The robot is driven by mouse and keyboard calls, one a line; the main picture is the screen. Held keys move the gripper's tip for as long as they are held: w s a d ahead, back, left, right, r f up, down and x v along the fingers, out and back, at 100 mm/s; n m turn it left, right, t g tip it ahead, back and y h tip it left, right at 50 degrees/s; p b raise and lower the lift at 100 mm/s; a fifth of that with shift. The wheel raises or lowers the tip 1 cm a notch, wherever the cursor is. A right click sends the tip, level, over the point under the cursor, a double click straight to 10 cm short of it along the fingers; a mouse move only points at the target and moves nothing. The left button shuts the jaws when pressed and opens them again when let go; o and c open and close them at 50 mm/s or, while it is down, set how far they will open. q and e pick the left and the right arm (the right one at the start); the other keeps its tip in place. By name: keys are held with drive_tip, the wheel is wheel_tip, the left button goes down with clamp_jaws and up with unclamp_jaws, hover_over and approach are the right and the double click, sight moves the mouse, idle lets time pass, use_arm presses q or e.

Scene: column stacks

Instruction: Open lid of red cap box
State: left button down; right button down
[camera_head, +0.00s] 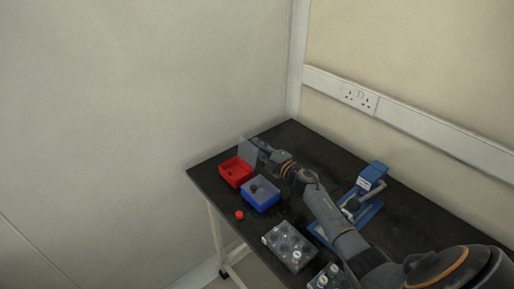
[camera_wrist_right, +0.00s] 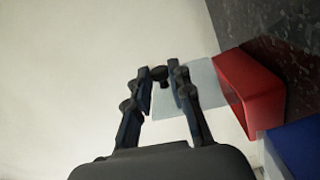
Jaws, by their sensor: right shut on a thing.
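The red box (camera_head: 236,174) stands at the far left corner of the black table; it also shows at the right of the wrist view (camera_wrist_right: 262,85). Its pale see-through lid (camera_head: 246,151) stands steeply tilted up at the back of the box, leaving the box top uncovered. My right gripper (camera_head: 262,147) is behind the lid. In the wrist view, its fingers (camera_wrist_right: 160,74) are closed about the lid's dark knob (camera_wrist_right: 159,71), with the lid (camera_wrist_right: 200,84) reaching towards the red box. My left gripper is not in view.
A blue box (camera_head: 264,202) with a dark knob on top stands beside the red box. A red cap (camera_head: 239,214) lies near the front edge. A rack of vials (camera_head: 288,248) and a blue device (camera_head: 372,178) stand further right. The wall is close behind.

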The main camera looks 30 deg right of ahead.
drive_tip(key=c, duration=1.2)
unclamp_jaws()
drive_tip(key=shift+d+f, duration=0.1)
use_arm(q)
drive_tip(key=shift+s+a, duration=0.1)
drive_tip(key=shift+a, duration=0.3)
use_arm(e)
drive_tip(key=s, duration=0.4)
drive_tip(key=s+d, duration=0.1)
drive_tip(key=s, duration=0.7)
drive_tip(key=shift+d, duration=0.3)
drive_tip(key=shift+w+a, duration=0.1)
